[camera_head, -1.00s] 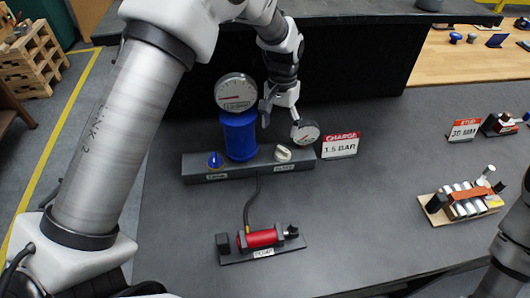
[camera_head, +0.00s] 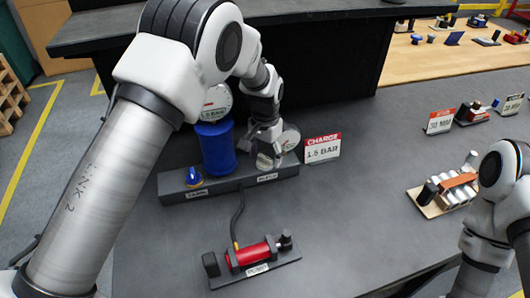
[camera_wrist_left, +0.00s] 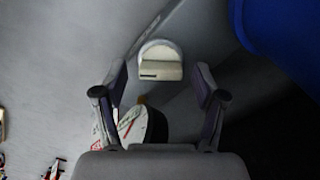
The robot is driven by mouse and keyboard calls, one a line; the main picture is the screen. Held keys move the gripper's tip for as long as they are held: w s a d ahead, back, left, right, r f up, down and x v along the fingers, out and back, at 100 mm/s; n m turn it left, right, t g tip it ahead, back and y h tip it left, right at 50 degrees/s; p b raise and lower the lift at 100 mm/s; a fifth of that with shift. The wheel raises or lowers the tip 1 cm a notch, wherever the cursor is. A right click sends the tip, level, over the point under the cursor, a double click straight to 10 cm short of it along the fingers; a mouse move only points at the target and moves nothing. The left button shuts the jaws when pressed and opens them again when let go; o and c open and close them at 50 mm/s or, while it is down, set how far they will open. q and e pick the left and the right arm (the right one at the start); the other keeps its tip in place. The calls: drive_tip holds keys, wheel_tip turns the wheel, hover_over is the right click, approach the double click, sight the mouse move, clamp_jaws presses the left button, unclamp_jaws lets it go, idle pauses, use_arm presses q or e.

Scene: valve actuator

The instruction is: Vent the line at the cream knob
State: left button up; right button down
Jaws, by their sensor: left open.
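The cream knob (camera_wrist_left: 160,62) shows in the left wrist view on the dark base, ahead of and between the two fingers of my left gripper (camera_wrist_left: 160,85). The fingers are spread, with the knob apart from both. In the head view my left gripper (camera_head: 266,160) hangs over the right part of the base (camera_head: 225,186) and hides the knob. A blue knob (camera_head: 194,177) sits at the base's left end. A blue tank (camera_head: 216,147) stands on the base with a gauge (camera_head: 217,101) above it, partly covered by my arm. A smaller gauge (camera_head: 289,138) is at the right.
A "CHARGE 1.5 BAR" sign (camera_head: 322,148) stands right of the base. A red pump (camera_head: 252,255) with a hose lies in front. A board with silver cylinders (camera_head: 450,190) is at the right, near my right arm. Bare table lies between.

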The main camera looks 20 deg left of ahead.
use_arm(q)
drive_tip(key=shift+s+a, duration=0.1)
drive_tip(key=c, duration=1.1)
drive_tip(key=shift+c, duration=0.2)
drive_tip(key=shift+r+n, duration=0.1)
drive_tip(key=shift+n, duration=0.2)
drive_tip(key=n+p, duration=0.1)
drive_tip(key=n, duration=0.2)
drive_tip(key=n+p, duration=0.1)
drive_tip(key=n, duration=0.4)
drive_tip(key=shift+n, duration=0.3)
drive_tip(key=o, duration=1.1)
drive_tip(key=shift+o, duration=0.2)
